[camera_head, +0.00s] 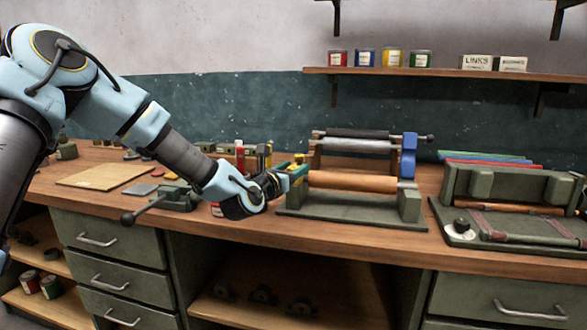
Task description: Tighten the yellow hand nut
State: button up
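The yellow hand nut (297,168) shows as a small yellow piece at the left end of a green roller stand (345,217) on the workbench. The stand holds an orange-brown roller (352,182) in front, with a grey roller and a dark roller behind and above it. My gripper (287,179) reaches in from the left and is right at the nut, partly covering it. The fingers are small and dark here, so I cannot tell whether they touch the nut or grip it.
A blue bracket (409,156) stands at the stand's right end. A green vise-like tool (176,196) with a long handle lies below my arm. Another green fixture (512,187) stands at the right. A shelf (445,73) with cans and boxes hangs above. Drawers are below the bench.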

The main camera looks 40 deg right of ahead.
grip_shut()
jog(key=shift+w+g, duration=0.1)
jog(key=shift+g, duration=0.2)
jog(key=shift+w+m+g, duration=0.1)
jog(key=shift+m+g, duration=0.5)
jog(key=m+g+h+b, duration=0.1)
jog(key=g, duration=0.1)
jog(key=shift+m+g, duration=0.3)
jog(key=shift+f+m+g+y+b, duration=0.15)
jog(key=shift+m+g+b, duration=0.85)
jog(key=shift+g, duration=0.7)
jog(key=shift+r+m+g+y+b, duration=0.15)
jog(key=shift+m+g+b, duration=0.6)
jog(key=shift+m+g, duration=0.7)
jog(key=shift+m+g+y, duration=0.7)
jog(key=shift+m+g, duration=0.15)
jog(key=shift+g, duration=1)
jog(key=shift+m+g+y, duration=0.5)
jog(key=shift+m+g, duration=0.1)
jog(key=shift+g, duration=0.5)
